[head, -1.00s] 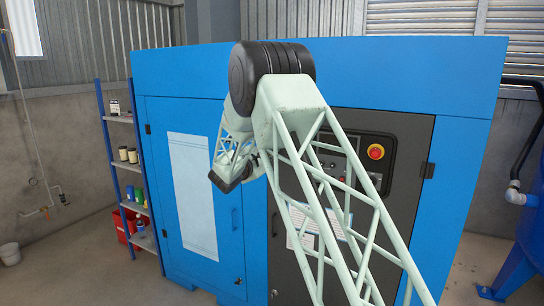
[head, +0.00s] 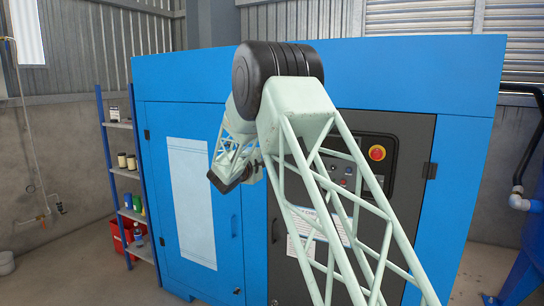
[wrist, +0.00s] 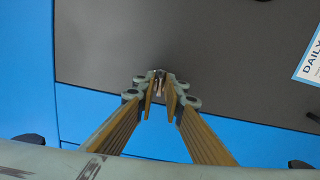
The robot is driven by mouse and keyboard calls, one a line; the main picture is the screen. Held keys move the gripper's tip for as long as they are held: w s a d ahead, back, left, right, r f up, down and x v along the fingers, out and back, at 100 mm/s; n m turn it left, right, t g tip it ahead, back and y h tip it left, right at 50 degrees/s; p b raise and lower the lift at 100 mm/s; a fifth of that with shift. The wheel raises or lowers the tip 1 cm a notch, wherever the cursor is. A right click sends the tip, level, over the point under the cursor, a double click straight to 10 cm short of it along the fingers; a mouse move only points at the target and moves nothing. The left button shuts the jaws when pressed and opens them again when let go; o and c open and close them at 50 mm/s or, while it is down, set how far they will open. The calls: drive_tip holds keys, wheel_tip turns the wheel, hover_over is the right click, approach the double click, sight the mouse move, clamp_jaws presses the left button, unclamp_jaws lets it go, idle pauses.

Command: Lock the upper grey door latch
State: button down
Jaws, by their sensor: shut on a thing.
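The grey door (wrist: 200,50) fills most of the wrist view; its edge against the blue frame runs across the lower part. My gripper (wrist: 159,104) is over the door near this edge, fingers close together. It is shut on a small part between its fingertips, which appears to be the upper grey door latch (wrist: 158,89). The fingers hide most of the latch, so its turn cannot be told. In the head view the grey door (head: 405,215) is partly behind my arm, and my gripper and the upper latch cannot be made out.
A dark fitting (wrist: 313,117) sits farther along the same door edge. A paper label (wrist: 313,62) is on the door. The control panel has a red stop button (head: 377,153). A blue shelf rack (head: 128,180) stands left of the cabinet, and a blue tank (head: 530,235) stands right.

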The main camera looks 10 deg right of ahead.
drive_tip(key=shift+m, duration=0.6)
drive_tip(key=c, duration=2.9)
unclamp_jaws()
drive_tip(key=shift+o, duration=0.2)
drive_tip(key=v, duration=1.2)
drive_tip(key=shift+d, duration=0.1)
